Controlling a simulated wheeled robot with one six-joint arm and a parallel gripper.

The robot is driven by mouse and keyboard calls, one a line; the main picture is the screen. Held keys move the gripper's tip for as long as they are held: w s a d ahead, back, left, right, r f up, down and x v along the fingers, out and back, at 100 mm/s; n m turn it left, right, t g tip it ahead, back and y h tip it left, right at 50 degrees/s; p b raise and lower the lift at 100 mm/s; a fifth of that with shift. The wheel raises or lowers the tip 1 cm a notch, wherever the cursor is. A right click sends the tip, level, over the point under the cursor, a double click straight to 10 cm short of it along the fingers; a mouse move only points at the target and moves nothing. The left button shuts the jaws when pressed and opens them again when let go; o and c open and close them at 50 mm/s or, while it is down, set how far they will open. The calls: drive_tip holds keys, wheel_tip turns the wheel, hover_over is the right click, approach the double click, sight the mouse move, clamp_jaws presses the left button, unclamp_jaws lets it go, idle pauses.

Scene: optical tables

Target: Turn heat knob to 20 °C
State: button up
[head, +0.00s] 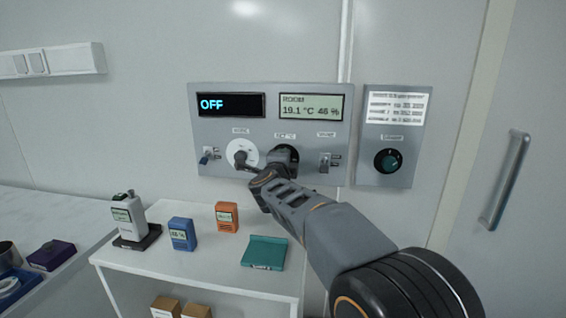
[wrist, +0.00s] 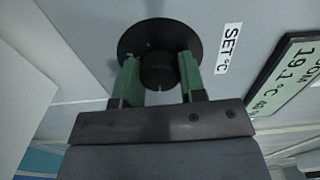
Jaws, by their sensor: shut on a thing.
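The heat knob is a black round knob (wrist: 158,72) on a black dial (wrist: 152,31), beside the "SET °C" label (wrist: 229,49) in the wrist view. My gripper (wrist: 160,84) has its two green fingers on either side of the knob and is shut on it. In the head view the black dial (head: 289,152) is partly covered by my gripper and wrist. The dial's scale is too dark and small to read. The room display (head: 310,107) shows 19.1 °C and 46 %. The left display (head: 231,104) reads OFF.
A white dial (head: 235,146) with a black knob sits close left of my gripper. Toggle switches (head: 206,156) (head: 325,162) flank the dials. A separate panel (head: 398,170) with a green knob is at right. Small instruments stand on the white table (head: 207,262) below.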

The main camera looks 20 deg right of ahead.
drive_tip(key=o, duration=0.9)
drive_tip(key=v, duration=1.4)
drive_tip(key=shift+d, duration=0.1)
drive_tip(key=shift+w, duration=0.1)
